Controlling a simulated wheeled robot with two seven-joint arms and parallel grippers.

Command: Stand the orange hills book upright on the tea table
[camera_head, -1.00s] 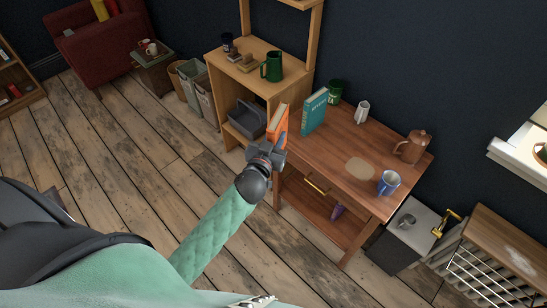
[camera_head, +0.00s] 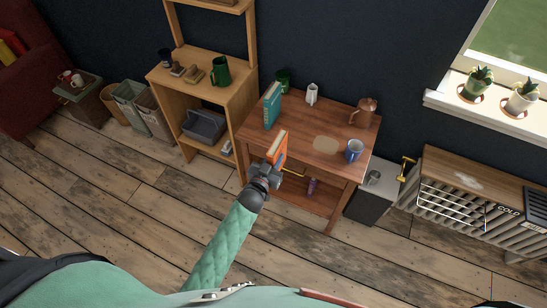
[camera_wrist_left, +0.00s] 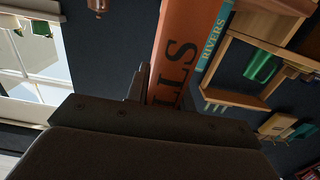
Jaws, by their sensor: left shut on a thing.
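My left gripper (camera_head: 271,171) is shut on the orange hills book (camera_head: 277,147). The book is held upright with a slight tilt at the front left edge of the tea table (camera_head: 300,153). I cannot tell whether it touches the tabletop. In the left wrist view the orange spine (camera_wrist_left: 180,50) rises from between the fingers, with the letters "LLS" showing. The teal rivers book (camera_head: 271,109) stands upright on the table's left end, behind the orange book. It also shows in the left wrist view (camera_wrist_left: 213,38). My right gripper is not in view.
On the table are a green mug (camera_head: 284,77), a white jug (camera_head: 312,94), a brown pot (camera_head: 362,112), a blue mug (camera_head: 354,151) and a pale patch (camera_head: 326,145). A wooden shelf unit (camera_head: 237,95) adjoins the left. Bare tabletop lies right of the books.

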